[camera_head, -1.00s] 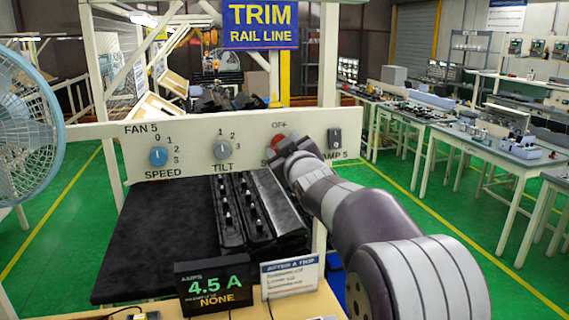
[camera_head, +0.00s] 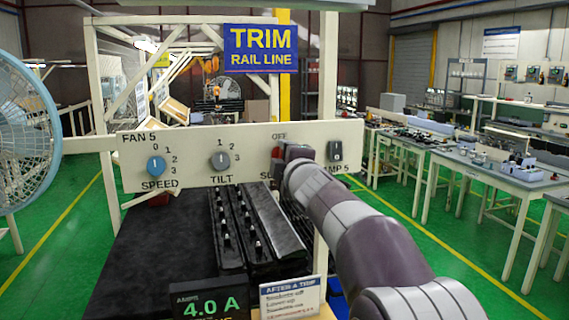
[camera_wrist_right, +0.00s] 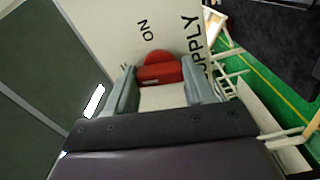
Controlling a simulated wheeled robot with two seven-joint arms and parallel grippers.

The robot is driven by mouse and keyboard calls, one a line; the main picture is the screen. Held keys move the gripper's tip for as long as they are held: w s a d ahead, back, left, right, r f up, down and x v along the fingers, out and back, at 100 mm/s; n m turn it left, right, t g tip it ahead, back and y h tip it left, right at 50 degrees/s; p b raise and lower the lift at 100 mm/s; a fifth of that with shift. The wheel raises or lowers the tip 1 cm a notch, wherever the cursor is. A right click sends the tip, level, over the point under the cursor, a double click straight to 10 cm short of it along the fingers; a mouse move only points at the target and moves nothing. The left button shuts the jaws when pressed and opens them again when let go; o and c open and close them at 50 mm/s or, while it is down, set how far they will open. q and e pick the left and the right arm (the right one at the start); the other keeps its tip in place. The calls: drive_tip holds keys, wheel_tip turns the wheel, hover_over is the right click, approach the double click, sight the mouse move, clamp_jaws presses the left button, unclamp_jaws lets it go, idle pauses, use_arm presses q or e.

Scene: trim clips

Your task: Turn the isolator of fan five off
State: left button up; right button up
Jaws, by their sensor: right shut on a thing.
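The red isolator knob (camera_head: 277,152) is on the cream FAN 5 panel (camera_head: 190,143), under the word OFF, with its SUPPLY label mostly hidden by my right arm. In the right wrist view the red knob (camera_wrist_right: 160,70) sits between the two grey fingers of my right gripper (camera_wrist_right: 161,86), with ON and SUPPLY printed beside it. My right gripper (camera_head: 288,158) is shut on the knob and hides part of it in the head view. The knob's exact pointing is hard to tell. My left gripper is not in view.
A blue SPEED knob (camera_head: 156,166), a grey TILT knob (camera_head: 220,160) and a lamp switch (camera_head: 335,151) are on the same panel. A blue fan (camera_head: 25,130) stands at the left. Below, an amps display (camera_head: 208,303) reads 4.0 A beside a white card (camera_head: 290,297).

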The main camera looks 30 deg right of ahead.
drive_tip(key=shift+n, duration=0.9)
drive_tip(key=o, duration=1)
drive_tip(key=shift+o, duration=0.2)
drive_tip(key=shift+w, duration=0.1)
drive_tip(key=v, duration=1.2)
drive_tip(key=shift+s, duration=0.35)
drive_tip(key=shift+f, duration=0.1)
